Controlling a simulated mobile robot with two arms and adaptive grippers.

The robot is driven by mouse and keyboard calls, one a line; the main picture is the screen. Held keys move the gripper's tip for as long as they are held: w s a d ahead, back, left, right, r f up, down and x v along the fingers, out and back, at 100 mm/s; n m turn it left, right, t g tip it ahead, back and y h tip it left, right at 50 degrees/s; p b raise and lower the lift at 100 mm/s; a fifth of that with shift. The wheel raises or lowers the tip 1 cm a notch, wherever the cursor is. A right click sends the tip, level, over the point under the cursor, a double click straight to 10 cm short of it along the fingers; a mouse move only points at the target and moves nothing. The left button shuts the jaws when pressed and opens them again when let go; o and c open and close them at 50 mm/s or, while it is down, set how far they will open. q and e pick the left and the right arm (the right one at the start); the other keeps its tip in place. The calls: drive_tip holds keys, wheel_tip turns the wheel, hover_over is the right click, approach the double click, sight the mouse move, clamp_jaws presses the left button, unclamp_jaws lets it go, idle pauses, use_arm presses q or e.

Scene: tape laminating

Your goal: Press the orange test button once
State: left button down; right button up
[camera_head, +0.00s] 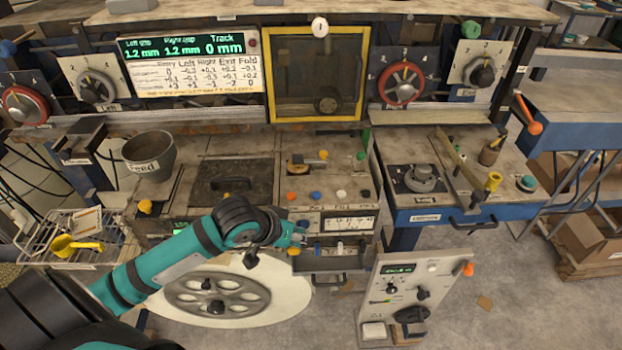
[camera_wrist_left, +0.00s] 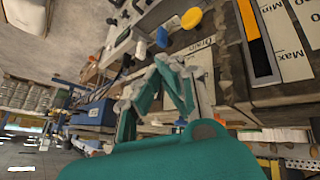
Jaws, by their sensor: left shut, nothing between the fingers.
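A small orange button (camera_head: 291,196) sits at the left end of a row of coloured buttons on the machine front in the head view. Another orange knob (camera_head: 468,269) is on the upright panel at lower right; I cannot read which one is labelled test. My left gripper (camera_head: 302,236) is shut and empty, just below the row, in front of the machine face. The left wrist view shows its teal fingers (camera_wrist_left: 160,82) closed, with a yellow-orange round button (camera_wrist_left: 191,18) and a blue one (camera_wrist_left: 162,37) beyond them. My right gripper is not in view.
A blue button (camera_head: 315,195) and a white one (camera_head: 340,194) share the row. A small open tray (camera_head: 330,264) juts out below my left gripper. A large spoked wheel (camera_head: 217,293) is under my left arm. The floor right of the upright panel is mostly clear.

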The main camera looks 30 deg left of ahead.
sight(289, 193)
use_arm(q)
drive_tip(key=shift+n+t, duration=0.3)
drive_tip(key=shift+n, duration=0.3)
drive_tip(key=w+r, duration=0.1)
drive_tip(key=r, duration=0.1)
drive_tip(key=w+a+r, duration=0.2)
drive_tip(key=w+r, duration=0.1)
drive_tip(key=shift+w+r, duration=0.1)
drive_tip(key=shift+r, duration=0.2)
drive_tip(key=w+a+r+n+t, duration=0.1)
drive_tip(key=w+a+r+n, duration=0.2)
drive_tip(key=r, duration=0.7)
drive_tip(key=shift+w+a+r, duration=0.3)
drive_tip(key=shift+w+a, duration=0.3)
drive_tip(key=shift+a, duration=0.45)
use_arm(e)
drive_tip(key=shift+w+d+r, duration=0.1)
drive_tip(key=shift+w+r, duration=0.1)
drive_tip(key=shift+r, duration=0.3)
use_arm(q)
drive_tip(key=shift+s+a+f, duration=0.1)
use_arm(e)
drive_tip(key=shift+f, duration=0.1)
